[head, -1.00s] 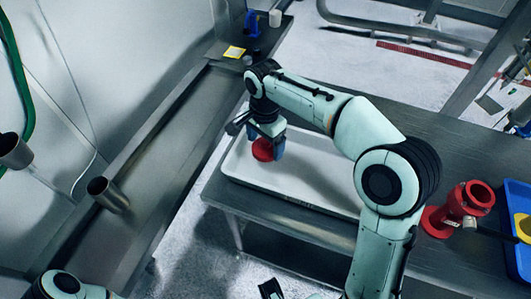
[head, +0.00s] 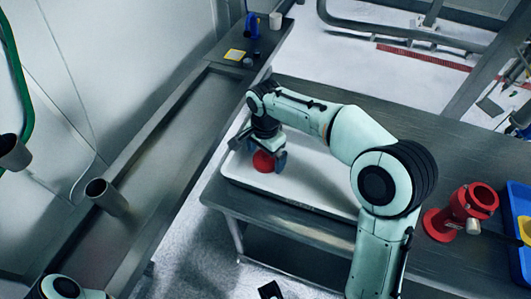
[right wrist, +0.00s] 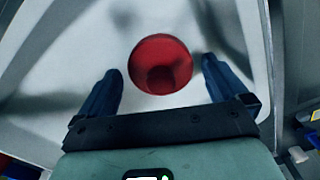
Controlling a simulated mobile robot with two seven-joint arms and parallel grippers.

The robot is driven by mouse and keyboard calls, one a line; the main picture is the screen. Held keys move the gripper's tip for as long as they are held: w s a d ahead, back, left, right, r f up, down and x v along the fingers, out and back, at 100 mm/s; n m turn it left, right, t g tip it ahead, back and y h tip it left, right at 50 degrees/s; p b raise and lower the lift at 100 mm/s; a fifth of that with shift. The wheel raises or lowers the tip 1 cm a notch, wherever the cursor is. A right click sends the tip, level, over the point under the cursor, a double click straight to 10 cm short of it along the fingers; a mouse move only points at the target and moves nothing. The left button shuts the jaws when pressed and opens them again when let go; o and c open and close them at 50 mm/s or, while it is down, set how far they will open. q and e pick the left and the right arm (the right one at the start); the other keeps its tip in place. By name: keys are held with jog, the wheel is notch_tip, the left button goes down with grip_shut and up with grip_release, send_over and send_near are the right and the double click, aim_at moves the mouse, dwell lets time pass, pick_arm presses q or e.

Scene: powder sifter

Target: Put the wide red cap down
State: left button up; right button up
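The wide red cap (head: 263,162) lies on the white tray (head: 300,203), near its left end. In the right wrist view the round cap (right wrist: 160,65) sits between the two dark blue fingers of my right gripper (right wrist: 162,80). Clear gaps show on both sides, so the gripper is open around the cap and not touching it. In the head view my right gripper (head: 265,153) reaches down over the cap and hides its top part. A small dark piece at the bottom edge of the head view may be part of my left gripper; its state is unclear.
The tray rests on a metal table (head: 310,94). A red flanged fitting (head: 462,211) and a blue bin (head: 519,195) stand to the right.

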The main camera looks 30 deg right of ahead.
aim_at(265, 154)
jog(key=shift+r, duration=0.1)
notch_tip(265, 154, up, 12)
jog(key=p, duration=0.2)
jog(key=shift+p, duration=0.3)
dwell(0.4)
